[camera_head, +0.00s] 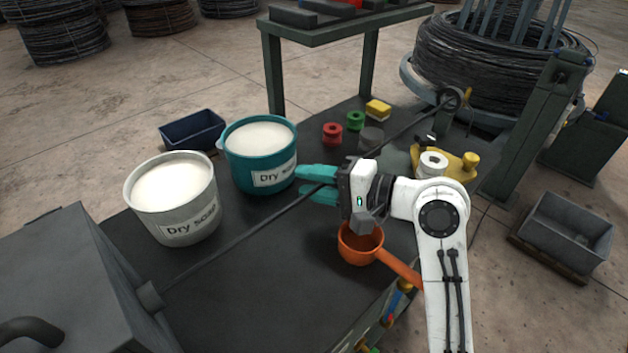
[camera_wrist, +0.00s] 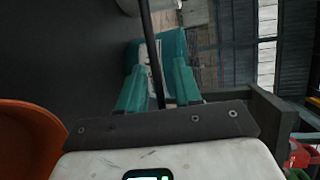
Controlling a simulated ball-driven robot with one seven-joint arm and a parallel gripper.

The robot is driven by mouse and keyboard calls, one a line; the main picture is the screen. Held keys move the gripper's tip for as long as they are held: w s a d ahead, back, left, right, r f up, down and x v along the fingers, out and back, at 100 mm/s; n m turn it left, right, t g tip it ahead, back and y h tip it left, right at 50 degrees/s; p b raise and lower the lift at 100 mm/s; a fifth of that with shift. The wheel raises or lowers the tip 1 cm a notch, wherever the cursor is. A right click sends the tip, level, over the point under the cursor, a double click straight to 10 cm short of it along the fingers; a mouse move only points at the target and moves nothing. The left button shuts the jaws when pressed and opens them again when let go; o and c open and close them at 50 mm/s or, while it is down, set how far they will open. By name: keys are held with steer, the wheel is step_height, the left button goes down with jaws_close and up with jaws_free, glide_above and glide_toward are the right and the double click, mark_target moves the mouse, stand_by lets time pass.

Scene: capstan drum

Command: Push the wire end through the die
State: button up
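A long dark wire (camera_head: 250,228) runs slantwise over the dark bench, from a guide ring (camera_head: 454,97) at the upper right to a round stub (camera_head: 150,294) on the grey box (camera_head: 70,285) at the lower left. The wire meets the stub's face; I cannot tell whether its end is inside, and no die opening is visible. My gripper (camera_head: 318,184) has teal fingers on either side of the wire, near its middle. In the wrist view the wire (camera_wrist: 151,40) passes between the fingers (camera_wrist: 159,88) with a gap beside it, so the gripper is open.
A teal bucket (camera_head: 240,165) and a grey bucket (camera_head: 185,220), both labelled dry soap, stand behind the wire. An orange ladle (camera_head: 358,250) lies in front of my gripper. Red (camera_head: 332,134) and green spools (camera_head: 355,121) stand farther back. The bench beside the stub is clear.

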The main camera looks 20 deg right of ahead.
steer(key=shift+c, duration=0.2)
jaws_close()
stand_by(0.3)
